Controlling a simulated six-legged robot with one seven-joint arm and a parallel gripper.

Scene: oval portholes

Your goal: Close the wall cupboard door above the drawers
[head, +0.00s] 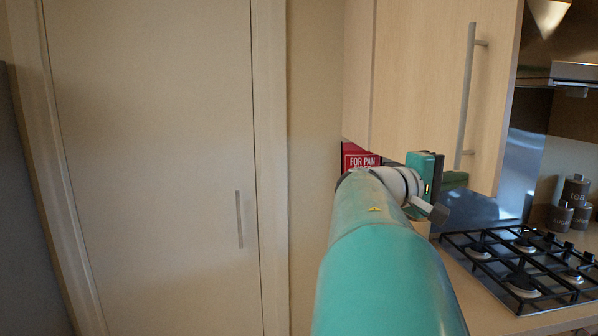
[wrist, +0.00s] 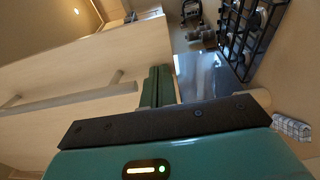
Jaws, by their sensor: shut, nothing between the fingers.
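The wall cupboard door (head: 425,75) is pale wood with a long vertical bar handle (head: 467,95) near its right edge. Its lower edge slants down to the right, so it seems to stand swung out toward me. The door (wrist: 95,60) and handle (wrist: 65,100) also fill the left of the wrist view. My gripper (head: 456,180) is just below the door's lower edge, near the handle's bottom end. Its dark green fingers (wrist: 159,75) are shut and empty. I cannot tell whether they touch the door. The drawers are not clearly in view.
A black gas hob (head: 525,265) and dark canisters (head: 570,205) sit on the counter at right. A red box or sign (head: 358,157) shows behind my arm. A tall closed pale door (head: 155,150) stands at left. The range hood (head: 560,75) is at upper right.

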